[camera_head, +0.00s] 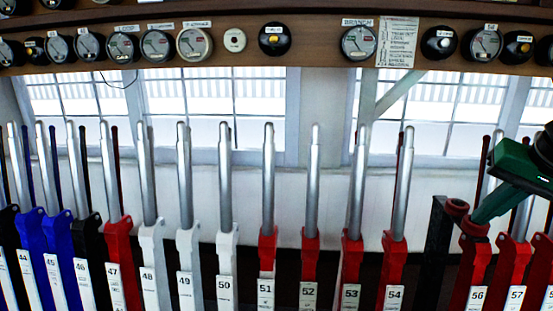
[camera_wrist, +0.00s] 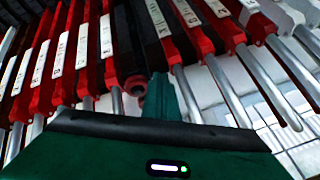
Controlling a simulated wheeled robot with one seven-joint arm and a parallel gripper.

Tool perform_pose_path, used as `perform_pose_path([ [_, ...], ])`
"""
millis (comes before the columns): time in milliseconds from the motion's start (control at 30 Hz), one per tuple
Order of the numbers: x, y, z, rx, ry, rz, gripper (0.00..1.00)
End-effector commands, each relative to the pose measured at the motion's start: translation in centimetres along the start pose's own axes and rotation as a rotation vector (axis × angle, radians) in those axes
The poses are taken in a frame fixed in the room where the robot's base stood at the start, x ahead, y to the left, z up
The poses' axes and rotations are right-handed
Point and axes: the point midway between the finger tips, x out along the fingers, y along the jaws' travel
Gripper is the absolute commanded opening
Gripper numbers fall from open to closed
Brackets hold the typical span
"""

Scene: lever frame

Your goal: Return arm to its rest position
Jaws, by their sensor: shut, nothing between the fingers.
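My gripper (camera_head: 482,213) is at the right of the head view, a green hand with its fingers pointing down and to the left. Its fingertips are close to a dark lever post with a red collar (camera_head: 457,206), between levers 54 and 56. I cannot tell whether they touch it. In the wrist view, the shut fingers (camera_wrist: 160,88) point into the lever row, just right of the red collar (camera_wrist: 136,85). Nothing shows between them. The rest of my arm is mostly out of the picture.
Red lever 54 (camera_head: 395,262), red lever 56 (camera_head: 475,268) and red lever 57 (camera_head: 514,262) stand near my gripper. White, black and blue levers continue left. A wooden shelf (camera_head: 320,70) with round instruments runs above, before windows. Room among the levers is tight.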

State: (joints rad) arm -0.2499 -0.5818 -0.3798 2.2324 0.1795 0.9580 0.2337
Motion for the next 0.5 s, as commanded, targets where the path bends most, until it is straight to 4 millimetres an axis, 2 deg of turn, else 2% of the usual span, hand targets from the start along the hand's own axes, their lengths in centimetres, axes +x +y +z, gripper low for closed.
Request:
perform_pose_path([
  [33, 1.1, 1.5, 1.4, 0.006, -0.031, 0.039, 0.00],
  [300, 5.2, 8.1, 9.9, 0.010, -0.221, 0.198, 0.00],
  [500, 6.6, 11.2, 15.3, 0.023, -0.345, 0.262, 0.00],
])
